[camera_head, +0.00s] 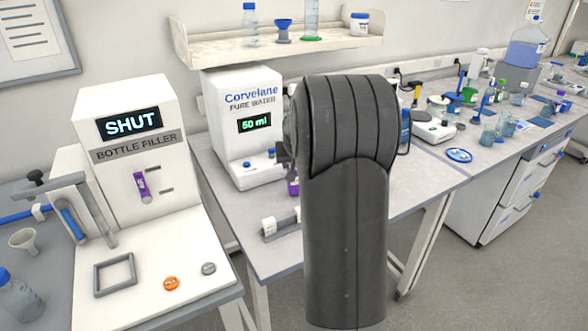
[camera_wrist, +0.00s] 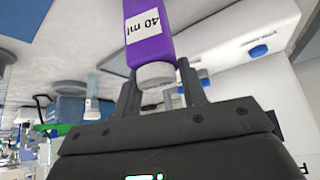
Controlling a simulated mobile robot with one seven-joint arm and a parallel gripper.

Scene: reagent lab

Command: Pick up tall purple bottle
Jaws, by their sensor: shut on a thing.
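The purple bottle (camera_wrist: 150,38) has a white cap and a white label reading "40 ml" in the wrist view. My gripper (camera_wrist: 161,88) is shut on it at the cap end, with one finger on each side. The bottle's far end is cut off by the picture's edge. In the head view only a small purple part of the bottle (camera_head: 293,187) shows beside my dark arm, in front of the water dispenser. My arm hides most of the gripper there. I cannot tell whether the bottle touches the bench.
The Corvelane water dispenser (camera_head: 241,128), reading "50 ml", stands close to the bottle. The bottle filler (camera_head: 135,150), reading "SHUT", stands at the left with a purple piece on its front. A shelf (camera_head: 290,49) is above. Crowded glassware fills the right bench.

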